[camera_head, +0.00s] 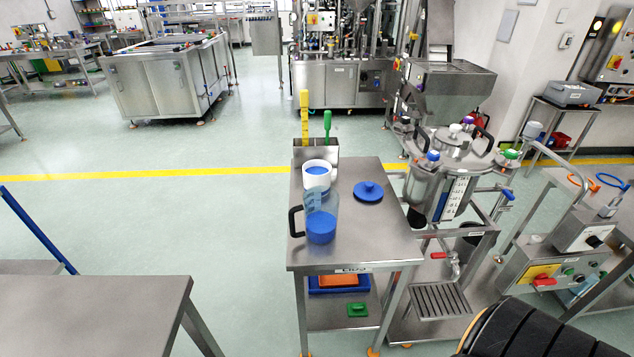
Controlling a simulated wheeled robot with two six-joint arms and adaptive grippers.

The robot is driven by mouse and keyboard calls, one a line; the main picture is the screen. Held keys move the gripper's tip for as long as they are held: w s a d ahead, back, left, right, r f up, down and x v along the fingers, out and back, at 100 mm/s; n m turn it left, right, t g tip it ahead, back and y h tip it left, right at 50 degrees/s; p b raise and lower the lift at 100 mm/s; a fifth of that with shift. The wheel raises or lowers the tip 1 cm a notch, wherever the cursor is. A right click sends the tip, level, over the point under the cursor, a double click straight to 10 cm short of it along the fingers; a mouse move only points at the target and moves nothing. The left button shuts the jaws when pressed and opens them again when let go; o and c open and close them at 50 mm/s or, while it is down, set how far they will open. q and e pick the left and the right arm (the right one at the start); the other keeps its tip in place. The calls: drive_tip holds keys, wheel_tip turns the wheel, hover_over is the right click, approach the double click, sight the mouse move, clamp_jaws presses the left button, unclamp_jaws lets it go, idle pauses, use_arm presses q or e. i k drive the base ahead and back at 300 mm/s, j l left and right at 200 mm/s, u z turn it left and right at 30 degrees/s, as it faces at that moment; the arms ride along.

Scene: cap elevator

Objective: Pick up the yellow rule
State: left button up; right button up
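The yellow rule (304,113) stands upright in a steel holder (316,151) at the far end of the small steel table (348,253). Its upper part shows above the holder and its lower end is hidden inside. A green-handled tool (327,122) stands beside it on the right in the same holder. Neither my left nor my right gripper is in view.
A clear jug (321,217) with blue contents, a white tub (316,175) and a blue lid (368,191) are on the table. A steel vessel (447,180) stands close on the right. Open floor (210,220) lies to the left.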

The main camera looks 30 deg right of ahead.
sight(303, 93)
drive_tip(key=z, duration=1.5)
drive_tip(key=i+l, duration=0.5)
drive_tip(key=i, duration=0.15)
